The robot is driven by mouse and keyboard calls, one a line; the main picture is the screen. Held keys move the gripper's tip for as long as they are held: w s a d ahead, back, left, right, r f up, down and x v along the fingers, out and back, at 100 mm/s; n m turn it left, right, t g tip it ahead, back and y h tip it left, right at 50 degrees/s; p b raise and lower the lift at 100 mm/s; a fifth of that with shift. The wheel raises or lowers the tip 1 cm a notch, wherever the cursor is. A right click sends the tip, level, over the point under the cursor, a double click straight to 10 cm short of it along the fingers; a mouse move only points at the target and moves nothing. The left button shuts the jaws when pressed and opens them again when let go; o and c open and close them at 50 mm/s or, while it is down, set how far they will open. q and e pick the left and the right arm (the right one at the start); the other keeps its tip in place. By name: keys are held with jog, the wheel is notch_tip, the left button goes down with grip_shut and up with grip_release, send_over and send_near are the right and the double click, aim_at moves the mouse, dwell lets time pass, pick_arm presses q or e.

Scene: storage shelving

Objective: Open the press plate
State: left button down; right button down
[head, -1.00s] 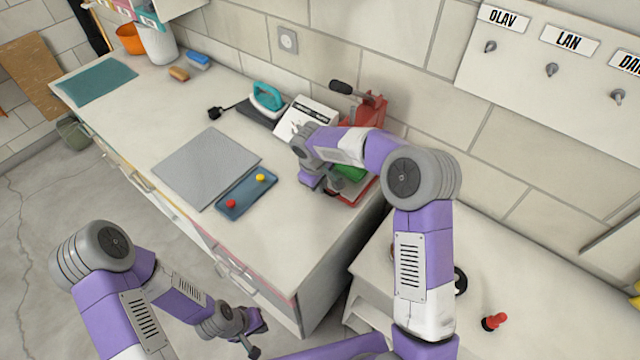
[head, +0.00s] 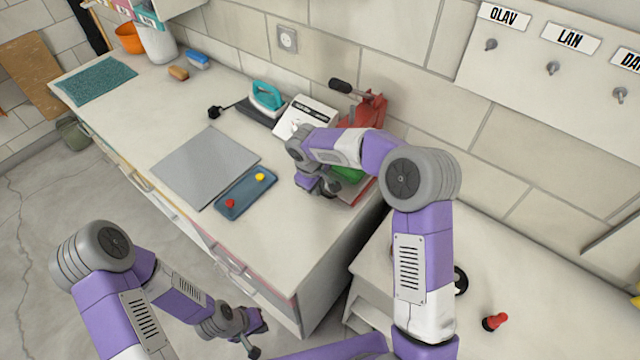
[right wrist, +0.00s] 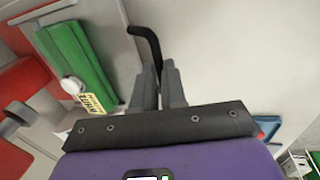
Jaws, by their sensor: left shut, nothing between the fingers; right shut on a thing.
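The red press (head: 368,108) stands at the back right end of the counter, with a black-gripped lever (head: 342,87) raised at its top. A green part (head: 348,174) sits low at its front and shows as a green block (right wrist: 75,62) in the right wrist view. My right gripper (right wrist: 160,85) is shut on a thin black bent rod (right wrist: 148,42), close beside the green block. In the head view my right gripper (head: 328,188) is at the front of the press, and my arm partly hides both. My left gripper (head: 254,350) is shut and empty, low in front of the counter.
A grey plate (head: 205,165) and a blue tray (head: 246,193) with a red and a yellow knob lie on the counter. A teal iron (head: 267,97) and a white box (head: 306,117) stand left of the press. The counter's front right corner is clear.

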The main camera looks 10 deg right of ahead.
jog(key=s+a+b, duration=0.1)
jog(key=s+a, duration=0.1)
jog(key=a, duration=0.1)
jog(key=s+a+b, duration=0.1)
jog(key=s+a, duration=0.2)
jog(key=s+a+b, duration=0.1)
jog(key=s+a, duration=0.1)
jog(key=a, duration=0.2)
jog(key=shift+s, duration=0.3)
jog(key=c, duration=1.2)
grip_release()
jog(key=shift+d, duration=0.1)
jog(key=r, duration=0.2)
jog(key=r+p, duration=0.1)
jog(key=r, duration=0.2)
jog(key=a+r, duration=0.1)
jog(key=r, duration=0.1)
jog(key=shift+s+a+r, duration=0.1)
jog(key=shift+s+r, duration=0.15)
jog(key=shift+s, duration=0.15)
